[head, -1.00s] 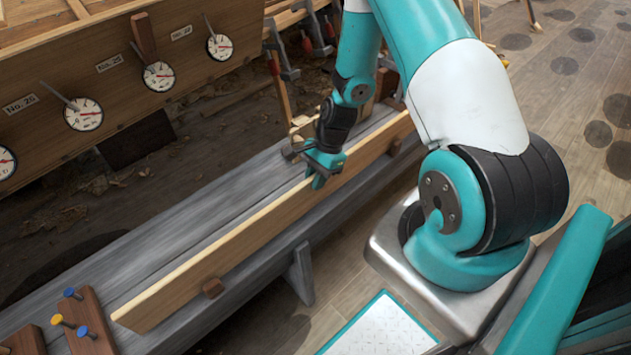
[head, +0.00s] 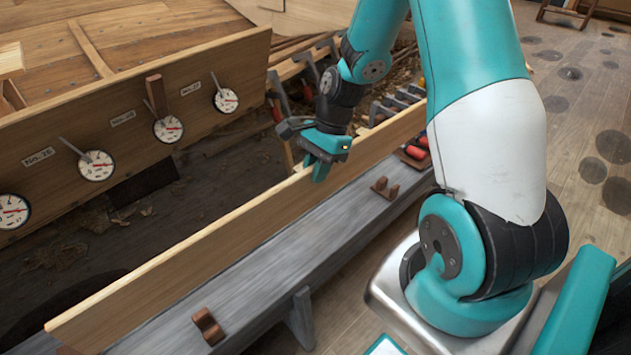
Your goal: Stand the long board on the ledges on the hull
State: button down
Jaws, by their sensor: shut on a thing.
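The long board (head: 230,236) is a pale wooden plank, standing on edge and running from lower left to upper right in the head view. My gripper (head: 319,170) is shut on its top edge near the middle. The board appears raised above the grey bench (head: 335,222), clear of the notched blocks (head: 208,326). The wooden hull (head: 110,90) stands at the left, apart from the board. Its side carries round dials (head: 168,129) with levers and number labels. An upright wooden piece (head: 156,95) stands against the hull. I cannot clearly make out the ledges.
Another notched block (head: 384,188) sits on the bench towards its far end. Several clamps (head: 400,100) with red handles stand behind the board. A dark, debris-strewn gap (head: 130,225) lies between hull and bench. Plank floor (head: 590,120) is open at the right.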

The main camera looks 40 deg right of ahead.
jog(key=shift+r+p, duration=4.05)
